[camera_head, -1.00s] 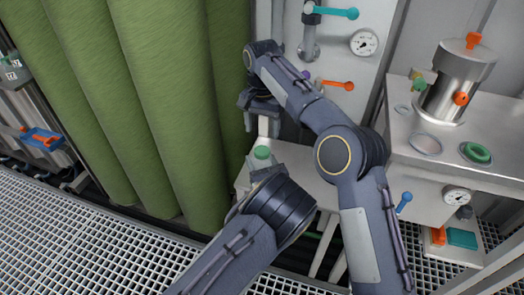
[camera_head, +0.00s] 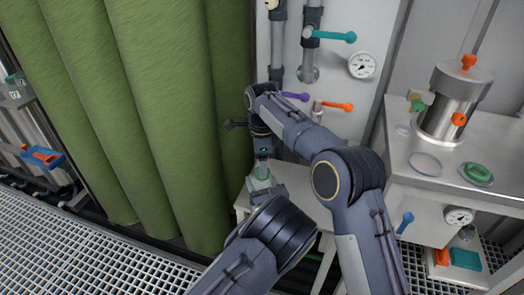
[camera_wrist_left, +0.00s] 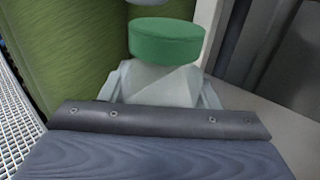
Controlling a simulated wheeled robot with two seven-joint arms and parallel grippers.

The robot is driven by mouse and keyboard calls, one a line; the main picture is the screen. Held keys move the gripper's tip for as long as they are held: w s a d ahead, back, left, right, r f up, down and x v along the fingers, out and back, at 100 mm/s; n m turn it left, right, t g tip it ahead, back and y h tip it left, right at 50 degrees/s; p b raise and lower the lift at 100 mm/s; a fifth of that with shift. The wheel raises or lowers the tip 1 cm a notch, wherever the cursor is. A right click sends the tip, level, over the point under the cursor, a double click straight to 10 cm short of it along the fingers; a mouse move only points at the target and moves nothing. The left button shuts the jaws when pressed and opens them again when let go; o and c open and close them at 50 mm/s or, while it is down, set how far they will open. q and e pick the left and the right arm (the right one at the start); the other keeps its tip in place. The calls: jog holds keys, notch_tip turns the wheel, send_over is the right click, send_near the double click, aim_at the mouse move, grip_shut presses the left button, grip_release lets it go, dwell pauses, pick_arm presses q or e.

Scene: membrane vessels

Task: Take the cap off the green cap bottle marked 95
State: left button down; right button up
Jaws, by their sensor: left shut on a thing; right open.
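A bottle's green cap (camera_head: 262,173) shows just above my left gripper (camera_head: 262,186) in the head view. In the left wrist view the green cap (camera_wrist_left: 166,42) stands upright above the pale fingers of my left gripper (camera_wrist_left: 160,85), which is shut on the bottle. The bottle's body is mostly hidden by the gripper, and no number 95 can be read. My right gripper (camera_head: 263,156) points down right over the cap, open. I cannot tell whether its fingers touch the cap. A pale piece at the top edge of the left wrist view is cut off.
A small pale table (camera_head: 296,185) stands behind the grippers. A steel bench (camera_head: 445,190) at right carries a steel vessel (camera_head: 455,105) and a green ring (camera_head: 477,173). Large green cylinders (camera_head: 150,110) stand close at left. Pipes with valve levers (camera_head: 328,36) are behind.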

aim_at(262, 185)
jog(key=shift+f, duration=1.6)
